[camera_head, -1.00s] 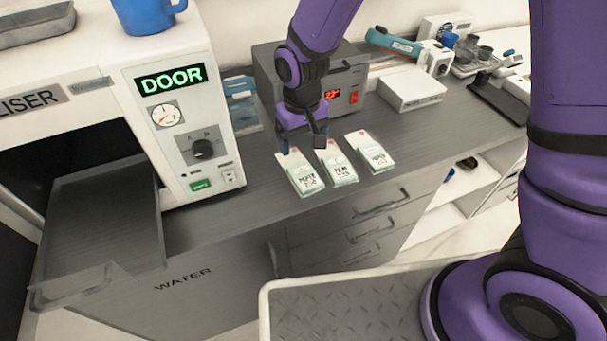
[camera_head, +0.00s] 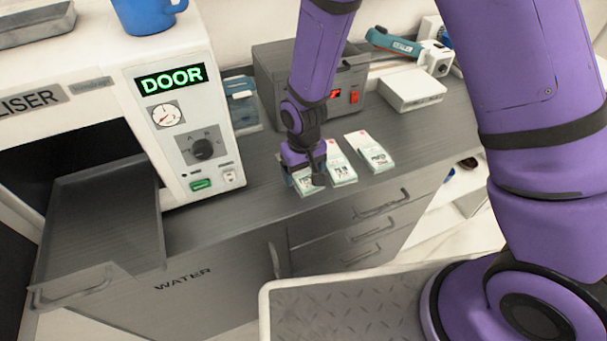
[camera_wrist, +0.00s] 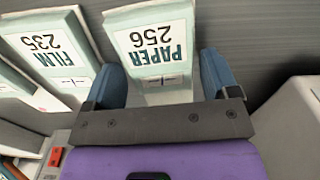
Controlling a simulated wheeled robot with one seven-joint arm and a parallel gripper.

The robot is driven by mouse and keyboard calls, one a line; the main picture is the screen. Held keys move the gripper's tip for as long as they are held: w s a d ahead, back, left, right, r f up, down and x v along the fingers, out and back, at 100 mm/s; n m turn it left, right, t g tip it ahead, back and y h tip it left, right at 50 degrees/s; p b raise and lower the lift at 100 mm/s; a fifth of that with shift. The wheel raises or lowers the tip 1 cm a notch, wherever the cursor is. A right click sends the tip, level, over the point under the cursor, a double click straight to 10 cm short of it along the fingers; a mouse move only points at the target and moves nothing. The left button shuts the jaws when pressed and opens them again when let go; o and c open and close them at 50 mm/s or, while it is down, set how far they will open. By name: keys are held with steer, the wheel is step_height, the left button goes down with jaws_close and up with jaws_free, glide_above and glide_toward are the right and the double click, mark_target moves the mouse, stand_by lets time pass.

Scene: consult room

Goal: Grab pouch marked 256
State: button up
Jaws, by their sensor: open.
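Three pouches lie in a row on the dark counter. The leftmost one in the head view is the pouch marked 256 (camera_head: 306,186), partly hidden under my gripper. In the wrist view the pouch labelled PAPER 256 (camera_wrist: 155,45) shows upside down between my two blue fingers. My gripper (camera_head: 305,178) is open, with one finger on either side of the pouch's near part; I cannot tell whether they touch it. The pouch marked FILM 235 (camera_wrist: 45,50) lies beside it, close to one finger; it is the middle pouch (camera_head: 342,172) in the head view.
A third pouch (camera_head: 370,153) lies right of the middle one. A grey box with a red display (camera_head: 353,108) stands behind the pouches. The white steriliser (camera_head: 210,125) with its pulled-out tray (camera_head: 105,215) stands to the left. A white box (camera_head: 412,90) is behind right.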

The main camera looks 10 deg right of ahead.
steer(key=shift+f, duration=0.15)
steer(key=c, duration=0.7)
